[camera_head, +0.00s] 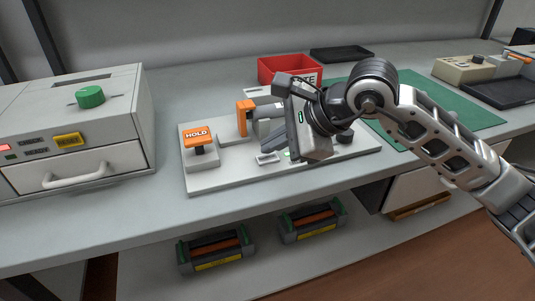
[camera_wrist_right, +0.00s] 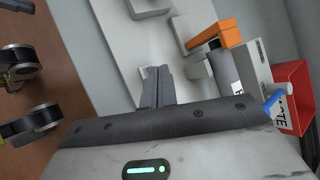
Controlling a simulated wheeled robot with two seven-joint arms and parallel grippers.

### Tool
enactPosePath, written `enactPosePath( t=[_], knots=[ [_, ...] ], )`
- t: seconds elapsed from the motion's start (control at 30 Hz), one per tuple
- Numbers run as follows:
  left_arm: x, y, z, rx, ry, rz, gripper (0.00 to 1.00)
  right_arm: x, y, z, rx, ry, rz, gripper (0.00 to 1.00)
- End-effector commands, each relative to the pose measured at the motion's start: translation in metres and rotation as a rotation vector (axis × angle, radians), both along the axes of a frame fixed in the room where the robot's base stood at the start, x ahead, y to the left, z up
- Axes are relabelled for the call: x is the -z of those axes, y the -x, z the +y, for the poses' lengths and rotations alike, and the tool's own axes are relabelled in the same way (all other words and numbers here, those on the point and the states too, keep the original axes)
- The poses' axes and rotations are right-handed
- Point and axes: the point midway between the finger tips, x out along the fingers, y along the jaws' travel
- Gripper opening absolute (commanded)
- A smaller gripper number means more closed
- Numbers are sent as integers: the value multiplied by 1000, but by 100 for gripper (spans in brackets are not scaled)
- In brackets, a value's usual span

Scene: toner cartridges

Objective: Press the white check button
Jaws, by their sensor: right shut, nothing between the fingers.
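My right gripper (camera_head: 294,152) hangs over the white fixture board (camera_head: 225,182), fingers pointing down. In the right wrist view its two fingers (camera_wrist_right: 157,75) are together with nothing between them. A small pale framed plate (camera_head: 267,158) lies on the board just left of the fingers; a small light piece (camera_wrist_right: 148,72) shows at the fingertips in the right wrist view. I cannot tell for certain which part is the white check button; the gripper hides part of the board. Whether the fingertips touch anything is unclear. My left gripper is out of view.
An orange HOLD handle (camera_head: 200,135) and an orange clamp (camera_head: 242,117) stand up from the board. A red bin (camera_head: 281,68) is behind. A grey machine with a green knob (camera_head: 90,96) stands left; a green mat (camera_head: 455,112) lies right. Cartridges (camera_head: 215,250) sit on the lower shelf.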

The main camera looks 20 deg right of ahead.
Motion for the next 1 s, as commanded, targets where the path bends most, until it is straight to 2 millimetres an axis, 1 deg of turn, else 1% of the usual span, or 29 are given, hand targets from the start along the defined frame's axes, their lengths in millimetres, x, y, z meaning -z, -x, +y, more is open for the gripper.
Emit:
enactPosePath(
  t=[0.07, 0.37, 0.47, 0.9, 1.0],
  knots=[
    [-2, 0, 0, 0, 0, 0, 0, -4, 0, 0, 0, 0, 0, 0],
    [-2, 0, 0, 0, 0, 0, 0, -4, 0, 0, 1, 0, -1, 0],
    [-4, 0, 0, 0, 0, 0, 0, -8, 0, 0, 1, 0, -1, 0],
    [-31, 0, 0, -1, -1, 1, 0, -51, 0, 0, 1, -1, -2, 0],
    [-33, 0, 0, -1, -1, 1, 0, -55, 0, 0, 1, 0, -1, 0]
  ],
)
